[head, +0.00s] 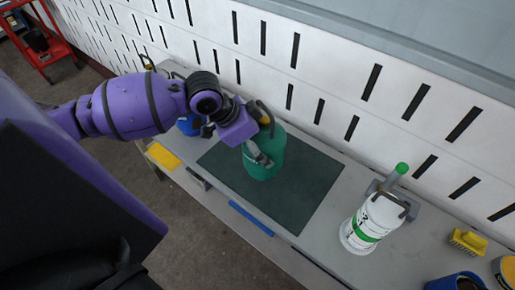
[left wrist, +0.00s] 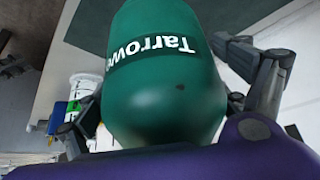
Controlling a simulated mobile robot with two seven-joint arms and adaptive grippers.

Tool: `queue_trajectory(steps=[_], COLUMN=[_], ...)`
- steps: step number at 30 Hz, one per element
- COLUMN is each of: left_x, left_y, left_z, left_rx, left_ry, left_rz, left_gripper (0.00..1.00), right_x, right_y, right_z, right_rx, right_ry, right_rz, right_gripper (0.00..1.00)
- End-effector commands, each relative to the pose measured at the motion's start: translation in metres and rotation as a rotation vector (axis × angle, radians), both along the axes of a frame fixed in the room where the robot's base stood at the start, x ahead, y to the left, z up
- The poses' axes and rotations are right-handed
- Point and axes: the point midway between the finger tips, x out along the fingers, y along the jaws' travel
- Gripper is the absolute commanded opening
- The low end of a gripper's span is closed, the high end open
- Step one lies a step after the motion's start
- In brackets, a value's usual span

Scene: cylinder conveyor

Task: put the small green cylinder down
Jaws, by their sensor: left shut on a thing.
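The small green cylinder (head: 266,158) is over the dark mat (head: 310,178) on the grey workbench, roughly upright. My left gripper (head: 262,133) is shut on it, with one finger on the near side and one toward the back. In the left wrist view the green cylinder (left wrist: 165,85) fills the middle, with a white-lettered dark green band. The gripper's fingers (left wrist: 170,100) lie along both its sides. I cannot tell whether its base touches the mat. My right gripper is not in view.
A white cylinder (head: 368,228) with a green band stands right of the mat. A yellow brush (head: 467,242) and a blue container (head: 455,282) are farther right. A blue object (head: 189,125) is partly hidden behind my arm. A slotted wall (head: 330,75) backs the bench. The mat's right part is clear.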

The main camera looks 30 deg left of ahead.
Motion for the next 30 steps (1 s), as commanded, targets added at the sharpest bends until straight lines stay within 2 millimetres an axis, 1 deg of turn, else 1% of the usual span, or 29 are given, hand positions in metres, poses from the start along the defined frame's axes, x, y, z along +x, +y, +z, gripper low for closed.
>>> queue_trajectory(steps=[1, 6, 14, 21, 30], left_x=[0.009, 0.023, 0.032, 0.032, 0.032], left_y=[0.001, 0.005, 0.008, 0.008, 0.008], left_z=[-0.006, -0.022, -0.033, -0.061, -0.063], left_rx=[-0.005, -0.004, -0.003, -0.004, -0.002], left_ry=[-0.005, -0.009, -0.009, -0.007, -0.011], left_rz=[0.002, 0.001, 0.001, 0.001, 0.000], left_gripper=[0.29, 0.29, 0.29, 0.29, 0.29], right_x=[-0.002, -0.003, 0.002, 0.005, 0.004], right_y=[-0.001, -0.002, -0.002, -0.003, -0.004], right_z=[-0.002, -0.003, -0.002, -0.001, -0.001], right_rx=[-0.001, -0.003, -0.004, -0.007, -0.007], right_ry=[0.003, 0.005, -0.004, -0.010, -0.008], right_rz=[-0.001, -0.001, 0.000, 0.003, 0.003], right_gripper=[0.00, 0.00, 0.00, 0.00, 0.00])
